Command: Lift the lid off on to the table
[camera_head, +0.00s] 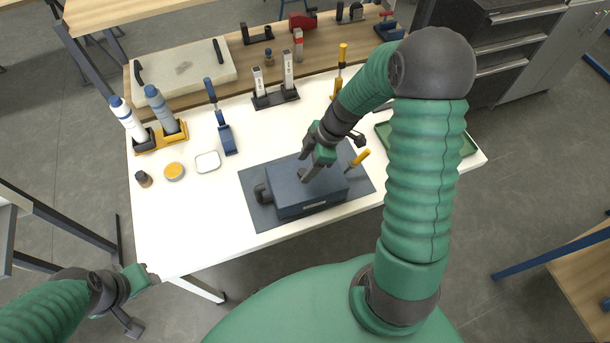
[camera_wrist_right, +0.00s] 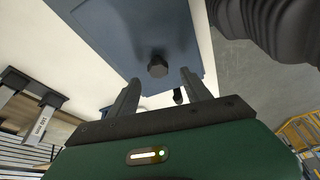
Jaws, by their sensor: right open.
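A blue-grey box (camera_head: 311,206) stands on a dark mat (camera_head: 261,216) on the white table. Its flat lid (camera_head: 285,180) is on top. The lid also shows in the right wrist view (camera_wrist_right: 115,38), with a dark knob (camera_wrist_right: 157,67) standing up from it. My right gripper (camera_head: 311,164) is over the lid, and its fingers also show in the wrist view (camera_wrist_right: 163,92). They are spread to either side of the knob's line, with nothing between them. In the head view the gripper hides the knob. My left gripper (camera_head: 138,298) is at the lower left, off the table; its jaw state is unclear.
A yellow-handled tool (camera_head: 357,160) stands close to the box's right. The white table's front left (camera_head: 180,235) is clear.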

